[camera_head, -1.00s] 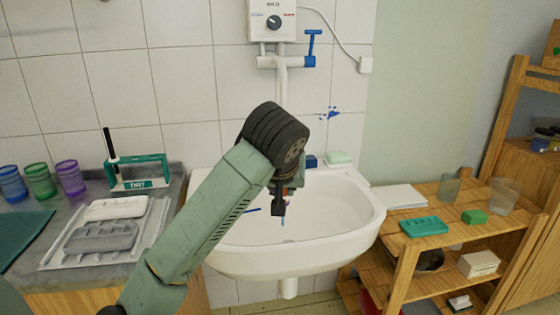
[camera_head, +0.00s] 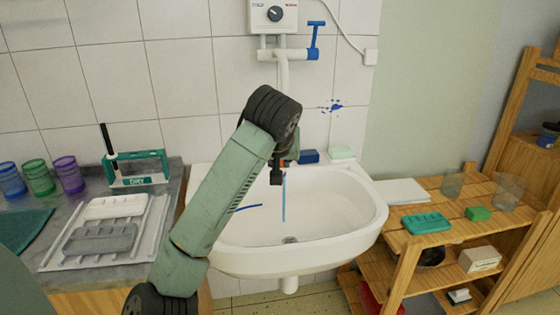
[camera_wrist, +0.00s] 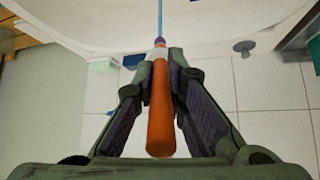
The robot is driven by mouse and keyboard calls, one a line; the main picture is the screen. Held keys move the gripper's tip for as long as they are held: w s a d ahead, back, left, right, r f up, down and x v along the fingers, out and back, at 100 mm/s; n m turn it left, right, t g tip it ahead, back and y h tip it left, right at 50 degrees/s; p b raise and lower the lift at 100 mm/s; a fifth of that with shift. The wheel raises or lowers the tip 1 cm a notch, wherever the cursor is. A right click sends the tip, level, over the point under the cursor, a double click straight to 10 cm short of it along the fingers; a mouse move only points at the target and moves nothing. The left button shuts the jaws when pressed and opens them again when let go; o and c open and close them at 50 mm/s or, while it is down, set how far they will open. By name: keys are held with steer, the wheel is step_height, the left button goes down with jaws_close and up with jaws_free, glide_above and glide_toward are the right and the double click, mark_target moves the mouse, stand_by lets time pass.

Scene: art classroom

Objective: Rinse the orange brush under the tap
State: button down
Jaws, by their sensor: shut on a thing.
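The orange brush (camera_wrist: 160,110) is held between the fingers of my gripper (camera_wrist: 155,62), with a purple band at its far end. My gripper in the head view (camera_head: 277,178) is over the white sink (camera_head: 240,262), below the tap (camera_head: 283,72); the arm hides most of the brush there. A thin light-blue vertical line (camera_head: 284,200) runs down from beside the gripper into the basin and also shows beyond the brush in the wrist view (camera_wrist: 160,20). It looks like water, but I cannot be sure. The tap has a blue lever (camera_head: 315,40).
A blue streak (camera_head: 248,207) lies in the basin. A blue block (camera_head: 309,156) and a pale green soap (camera_head: 342,152) sit on the rim. Left is a counter with a DRY brush stand (camera_head: 139,170), trays and cups; right is a wooden shelf (camera_head: 455,238).

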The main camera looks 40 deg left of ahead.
steer(key=shift+w+a+p, duration=0.2)
steer(key=shift+w+a, duration=0.4)
steer(key=shift+w, duration=0.25)
steer(key=shift+w+a+p, duration=0.15)
steer(key=shift+w+a, duration=0.4)
steer(key=shift+w, duration=0.3)
steer(key=shift+w+a+p, duration=0.2)
steer(key=shift+w+a, duration=0.4)
steer(key=shift+w, duration=0.25)
steer(key=shift+w+d, duration=0.2)
steer(key=shift+d, duration=0.05)
steer(key=shift+s+a+b, duration=0.2)
steer(key=shift+a+b, duration=0.1)
steer(key=shift+b, duration=0.15)
steer(key=shift+w+d, duration=0.2)
steer(key=shift+d, duration=0.1)
steer(key=shift+s+a+b, duration=0.15)
steer(key=shift+b, duration=0.15)
steer(key=shift+a, duration=0.15)
steer(key=shift+s, duration=0.1)
